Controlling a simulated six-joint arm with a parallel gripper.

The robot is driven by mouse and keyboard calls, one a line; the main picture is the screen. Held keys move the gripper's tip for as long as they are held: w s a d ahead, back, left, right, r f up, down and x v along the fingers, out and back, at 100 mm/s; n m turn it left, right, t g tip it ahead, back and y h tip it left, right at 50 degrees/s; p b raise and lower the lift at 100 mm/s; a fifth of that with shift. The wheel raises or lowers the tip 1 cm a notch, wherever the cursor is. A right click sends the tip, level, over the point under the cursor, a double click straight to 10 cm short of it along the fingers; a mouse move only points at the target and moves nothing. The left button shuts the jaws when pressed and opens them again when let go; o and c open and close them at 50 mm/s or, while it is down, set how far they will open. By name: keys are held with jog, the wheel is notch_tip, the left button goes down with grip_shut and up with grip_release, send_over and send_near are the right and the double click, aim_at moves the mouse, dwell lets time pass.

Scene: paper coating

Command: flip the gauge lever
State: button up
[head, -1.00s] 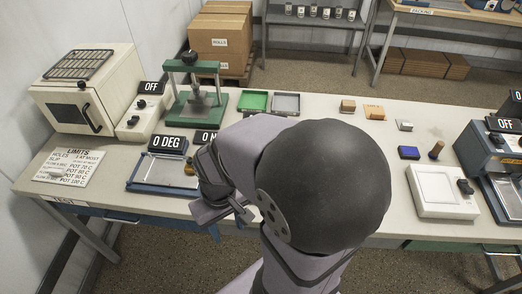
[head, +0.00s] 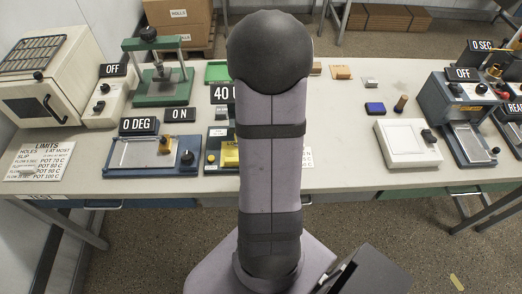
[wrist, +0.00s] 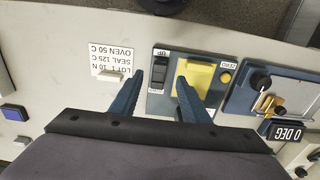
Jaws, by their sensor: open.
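The gauge (wrist: 157,104) is a dark blue-grey box with a yellow pad (wrist: 198,74) and a round yellow button marked ZERO. Its black lever (wrist: 161,71), marked UP, is on the left side of its face in the wrist view. In the head view the gauge (head: 212,158) and its "40 U" display (head: 221,93) are partly hidden by my arm. My gripper (wrist: 157,82) is open and empty over the gauge, one finger left of the lever and the other overlapping the yellow pad in the picture. I cannot tell its height or any contact.
The "0 DEG" device (head: 150,152) with knobs stands close beside the gauge; it also shows in the wrist view (wrist: 245,98). A lot card (wrist: 113,55) lies on the other side. A blue block (head: 375,108) and white plate unit (head: 405,145) are farther right, with bare table between.

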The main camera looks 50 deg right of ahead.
jog(key=shift+f, duration=0.5)
jog(key=shift+f+p, duration=0.9)
jog(key=shift+f, duration=2.2)
